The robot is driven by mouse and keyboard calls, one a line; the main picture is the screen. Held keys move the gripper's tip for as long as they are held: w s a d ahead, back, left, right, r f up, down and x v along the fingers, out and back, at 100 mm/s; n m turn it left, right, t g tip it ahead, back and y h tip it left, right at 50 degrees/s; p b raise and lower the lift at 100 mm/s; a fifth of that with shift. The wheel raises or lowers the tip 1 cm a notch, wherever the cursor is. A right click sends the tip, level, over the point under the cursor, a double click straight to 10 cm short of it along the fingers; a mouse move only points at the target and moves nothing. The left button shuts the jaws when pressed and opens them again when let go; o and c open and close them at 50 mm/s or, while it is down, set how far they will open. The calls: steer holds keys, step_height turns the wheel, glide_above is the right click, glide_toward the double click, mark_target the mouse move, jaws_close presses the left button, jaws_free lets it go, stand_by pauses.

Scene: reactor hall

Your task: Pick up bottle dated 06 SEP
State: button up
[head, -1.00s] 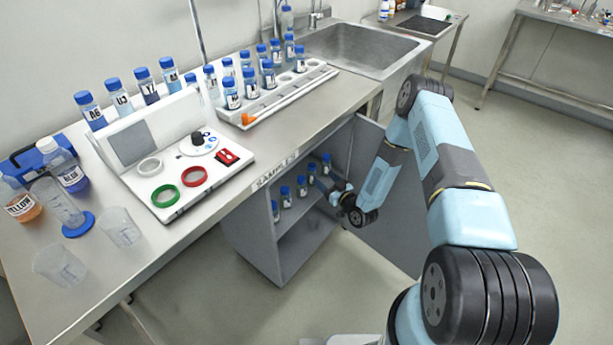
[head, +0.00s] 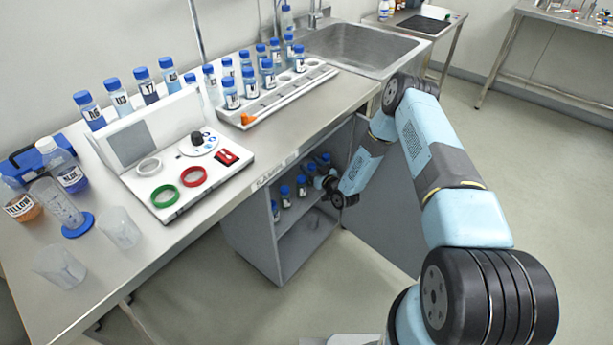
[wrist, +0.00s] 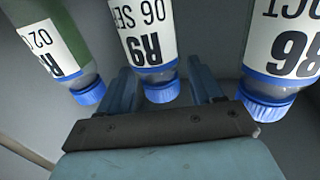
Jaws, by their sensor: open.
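The bottle labelled R9 with a date reading "06 SE", cut off at its edge (wrist: 148,38), hangs cap-down in the upside-down wrist view. Its blue cap lies between the two fingers of my gripper (wrist: 163,88), which is open, with a finger on either side. I cannot tell whether either finger touches it. In the head view my gripper (head: 325,184) reaches into the open cabinet beside the blue-capped bottles; which one is the R9 bottle is too small to tell there.
A green-tinted bottle (wrist: 52,38) dated "02 O" stands to the left in the wrist view, and a bottle dated "OCT" (wrist: 284,50) close to the right finger. The cabinet's open door (head: 385,215) is right of my gripper. The worktop (head: 225,205) is above.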

steer(key=shift+c, duration=0.4)
jaws_close()
steer(key=shift+r, duration=0.1)
